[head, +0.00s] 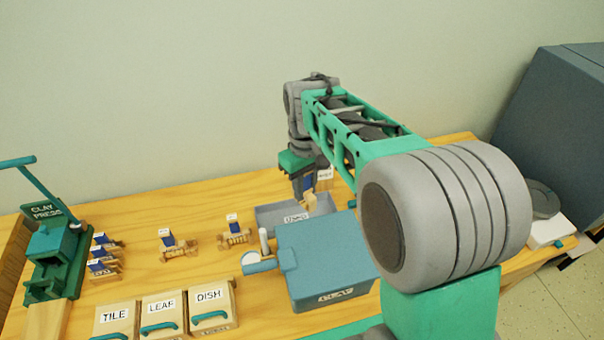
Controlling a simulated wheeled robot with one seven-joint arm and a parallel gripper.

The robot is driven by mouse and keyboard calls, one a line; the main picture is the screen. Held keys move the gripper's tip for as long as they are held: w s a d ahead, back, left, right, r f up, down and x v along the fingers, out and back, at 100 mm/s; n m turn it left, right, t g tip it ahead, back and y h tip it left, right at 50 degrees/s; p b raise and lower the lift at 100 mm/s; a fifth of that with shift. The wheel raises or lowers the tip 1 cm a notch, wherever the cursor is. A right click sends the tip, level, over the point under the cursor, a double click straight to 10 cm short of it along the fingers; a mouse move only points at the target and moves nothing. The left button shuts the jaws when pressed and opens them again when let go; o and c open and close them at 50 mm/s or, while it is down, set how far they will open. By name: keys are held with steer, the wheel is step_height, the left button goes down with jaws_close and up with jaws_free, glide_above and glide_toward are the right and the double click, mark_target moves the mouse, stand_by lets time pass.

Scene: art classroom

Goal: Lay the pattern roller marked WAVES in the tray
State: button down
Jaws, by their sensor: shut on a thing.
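My gripper (304,188) is above the grey tray (268,211) at the back middle of the table. It is shut on a pattern roller (308,202), with a wooden lower part and some blue showing. The roller's mark cannot be read. I cannot tell whether the roller touches the tray. A white label shows at the tray, too small to read surely. Part of the tray is hidden behind the blue box. Other rollers with blue tops and white tags stand left of the tray: one near it (234,233), one further left (178,245), and several by the press (104,258).
A large blue box (325,250) with a side handle stands in front of the tray. A green clay press (55,255) stands at the left. Boxes marked TILE (116,317), LEAF (161,307) and DISH (211,296) line the front. Bare wood lies behind the rollers.

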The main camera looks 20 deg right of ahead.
steer(key=w+f+n, duration=0.8)
steer(key=w+n, duration=0.3)
steer(key=n, duration=0.3)
steer(key=shift+s+d+f+b, duration=0.1)
steer(key=shift+d+f+b, duration=0.05)
steer(key=shift+f+b, duration=2.3)
steer(key=shift+s+d+f+b, duration=0.15)
steer(key=shift+f+b, duration=1.25)
steer(key=shift+f, duration=1.95)
steer(key=shift+w, duration=0.1)
steer(key=c, duration=0.7)
jaws_free()
steer(key=shift+r+p, duration=3.15)
steer(key=shift+r, duration=1.85)
